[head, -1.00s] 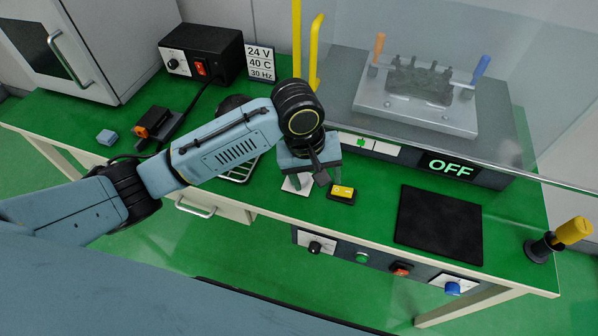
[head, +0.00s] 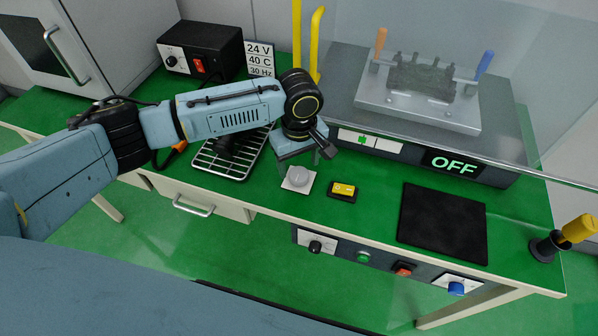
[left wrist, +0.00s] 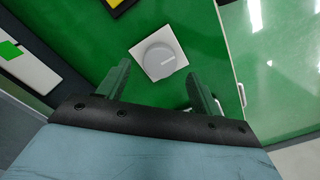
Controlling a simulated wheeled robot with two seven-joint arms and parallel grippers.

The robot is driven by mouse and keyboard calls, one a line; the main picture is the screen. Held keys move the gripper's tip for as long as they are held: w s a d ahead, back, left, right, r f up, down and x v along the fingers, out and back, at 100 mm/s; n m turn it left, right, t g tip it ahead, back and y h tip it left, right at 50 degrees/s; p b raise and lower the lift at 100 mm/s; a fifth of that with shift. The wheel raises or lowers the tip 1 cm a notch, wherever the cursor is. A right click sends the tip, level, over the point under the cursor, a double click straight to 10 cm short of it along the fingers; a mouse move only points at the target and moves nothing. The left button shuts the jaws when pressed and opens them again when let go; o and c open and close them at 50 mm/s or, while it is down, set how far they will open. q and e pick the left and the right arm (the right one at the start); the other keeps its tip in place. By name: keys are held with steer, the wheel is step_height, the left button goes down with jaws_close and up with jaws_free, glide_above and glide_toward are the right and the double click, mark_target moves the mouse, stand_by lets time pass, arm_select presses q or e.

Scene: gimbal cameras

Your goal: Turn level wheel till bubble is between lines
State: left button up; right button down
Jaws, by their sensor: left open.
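A round grey wheel (head: 298,177) sits on a square white plate on the green bench. The wheel also shows in the left wrist view (left wrist: 160,58), with a light mark on its face. A yellow level (head: 344,189) in a black frame lies just right of the wheel; its bubble and lines are too small to read. My left gripper (head: 301,164) is open and empty, pointing down at the wheel's far side. In the left wrist view its two fingers (left wrist: 162,86) stand apart, with the wheel beyond their tips and not between them. My right gripper is out of view.
A black mat (head: 442,224) lies right of the level. A wire rack (head: 228,160) stands left, under my left arm. Behind are a panel reading OFF (head: 454,164) and yellow posts (head: 316,55). A yellow-handled tool (head: 575,230) stands at the right edge.

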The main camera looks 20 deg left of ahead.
mark_target(299, 174)
arm_select(q)
steer(key=shift+f+b, duration=0.3)
steer(key=shift+f, duration=1.5)
